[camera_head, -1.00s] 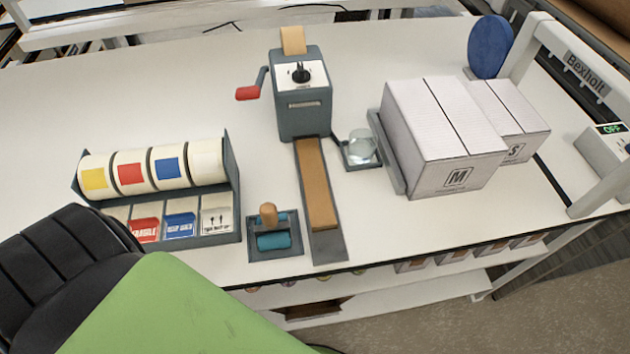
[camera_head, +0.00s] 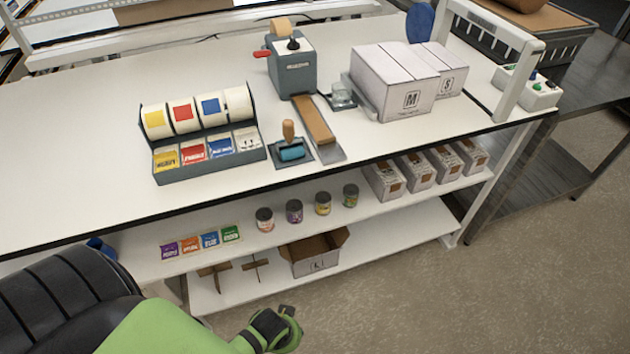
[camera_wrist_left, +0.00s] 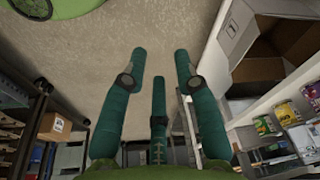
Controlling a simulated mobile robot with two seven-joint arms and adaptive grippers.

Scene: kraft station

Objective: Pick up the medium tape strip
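A brown tape strip (camera_head: 316,121) lies lengthwise on the grey tray of the tape dispenser (camera_head: 291,68), which stands on the white table. No size mark on the strip can be read. My left arm comes in from the bottom left of the head view, and its wrist end is low in front of the bench, well away from the strip. In the left wrist view my left gripper (camera_wrist_left: 160,55) has its teal fingers spread, with only floor visible between them. My right gripper is not seen.
Left of the strip are a stamp (camera_head: 290,145) and a label holder (camera_head: 207,153). Right are a glass dish (camera_head: 343,96) and white boxes (camera_head: 400,82). Shelves below hold cans (camera_head: 294,211), label packs (camera_head: 209,241) and an open carton (camera_head: 315,255), near my gripper in the wrist view.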

